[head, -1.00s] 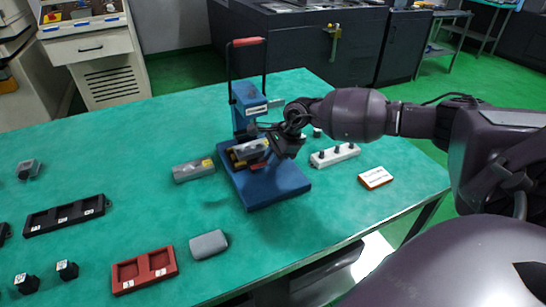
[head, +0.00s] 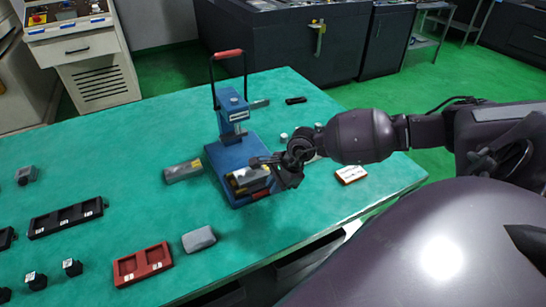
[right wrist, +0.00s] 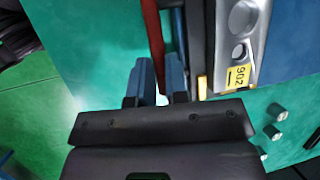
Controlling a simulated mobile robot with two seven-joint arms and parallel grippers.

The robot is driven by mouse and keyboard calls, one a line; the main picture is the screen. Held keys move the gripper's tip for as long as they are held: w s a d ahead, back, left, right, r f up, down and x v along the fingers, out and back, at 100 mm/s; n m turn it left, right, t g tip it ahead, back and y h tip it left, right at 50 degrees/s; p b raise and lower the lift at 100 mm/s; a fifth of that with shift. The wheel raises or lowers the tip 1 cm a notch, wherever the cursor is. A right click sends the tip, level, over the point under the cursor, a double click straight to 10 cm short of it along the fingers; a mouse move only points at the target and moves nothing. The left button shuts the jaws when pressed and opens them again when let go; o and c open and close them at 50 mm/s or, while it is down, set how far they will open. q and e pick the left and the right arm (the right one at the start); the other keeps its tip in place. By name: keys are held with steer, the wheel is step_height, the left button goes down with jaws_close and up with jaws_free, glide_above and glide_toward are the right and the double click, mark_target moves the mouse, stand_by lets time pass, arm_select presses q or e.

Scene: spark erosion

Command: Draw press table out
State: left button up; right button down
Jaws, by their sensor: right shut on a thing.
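The blue press (head: 233,118) stands on the green table, with a tall lever that has a red grip (head: 228,54). Its press table carries a grey block with a yellow label (head: 250,178) and sits toward the front of the blue base (head: 218,157). A red bar (head: 260,194) runs along the front of the press table. My right gripper (head: 276,178) is at the press table's right front, shut on the red bar. In the right wrist view, the red bar (right wrist: 153,35) runs between the fingers, beside the grey block (right wrist: 240,50). My left gripper is out of view.
A grey block (head: 183,171) lies left of the press. A red tray (head: 142,264), a grey rounded piece (head: 198,239) and a black tray (head: 67,217) lie in front and to the left. A white and orange box (head: 351,174) lies on the right.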

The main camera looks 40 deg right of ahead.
steer(key=c, duration=1.1)
jaws_free()
steer(key=v, duration=1)
steer(key=shift+s+d+r, duration=0.1)
steer(key=shift+d+r, duration=0.05)
steer(key=shift+r, duration=0.2)
steer(key=shift+d, duration=0.1)
